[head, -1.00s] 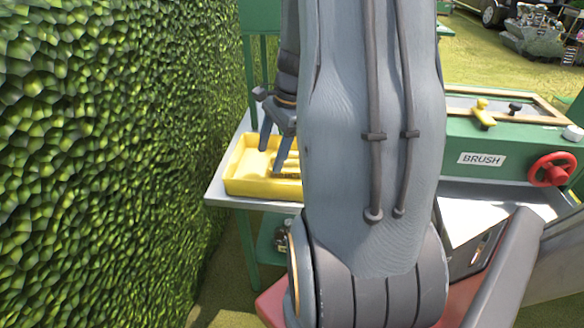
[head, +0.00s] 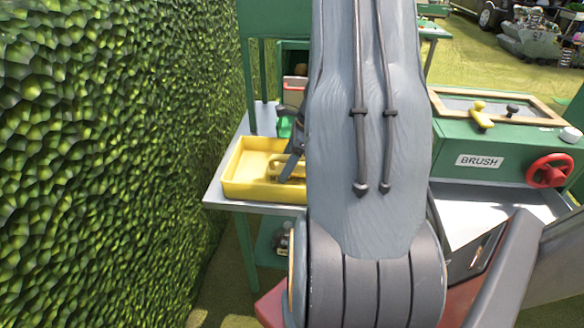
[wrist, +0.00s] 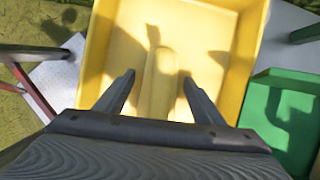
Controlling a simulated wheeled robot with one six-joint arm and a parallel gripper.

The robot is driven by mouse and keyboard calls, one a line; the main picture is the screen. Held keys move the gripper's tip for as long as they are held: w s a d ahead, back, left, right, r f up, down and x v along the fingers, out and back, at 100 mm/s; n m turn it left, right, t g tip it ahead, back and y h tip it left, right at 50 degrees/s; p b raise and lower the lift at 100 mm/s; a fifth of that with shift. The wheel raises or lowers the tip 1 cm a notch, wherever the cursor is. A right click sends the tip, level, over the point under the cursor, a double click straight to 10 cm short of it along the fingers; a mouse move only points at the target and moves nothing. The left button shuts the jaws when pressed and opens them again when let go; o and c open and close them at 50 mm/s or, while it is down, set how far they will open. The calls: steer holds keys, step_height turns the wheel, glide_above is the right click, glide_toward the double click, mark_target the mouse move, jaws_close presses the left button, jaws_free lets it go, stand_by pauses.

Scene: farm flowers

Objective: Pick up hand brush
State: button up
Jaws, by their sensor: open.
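A long yellow piece that looks like the hand brush (wrist: 160,88) lies in the yellow tray (wrist: 226,85). In the wrist view it lies lengthwise between the two fingers of my gripper (wrist: 159,76), with a gap on each side. Its near end is hidden behind the gripper body. In the head view the tray (head: 240,186) sits on the table at left, and my gripper (head: 293,163) is at its right part, largely hidden by my arm. The gripper is open and holds nothing. Bristles are not visible.
A green container (wrist: 280,118) stands right of the tray in the wrist view. A hedge wall (head: 110,160) rises close on the left. A green machine labelled BRUSH (head: 480,160) with a red handwheel (head: 550,170) stands at right.

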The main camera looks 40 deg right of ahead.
steer(key=shift+w+a+f, duration=0.1)
steer(key=shift+w+f, duration=0.05)
steer(key=shift+f, duration=0.2)
steer(key=c, duration=1.1)
steer(key=shift+r, duration=0.1)
step_height(320, 180, up, 10)
steer(key=shift+f, duration=0.1)
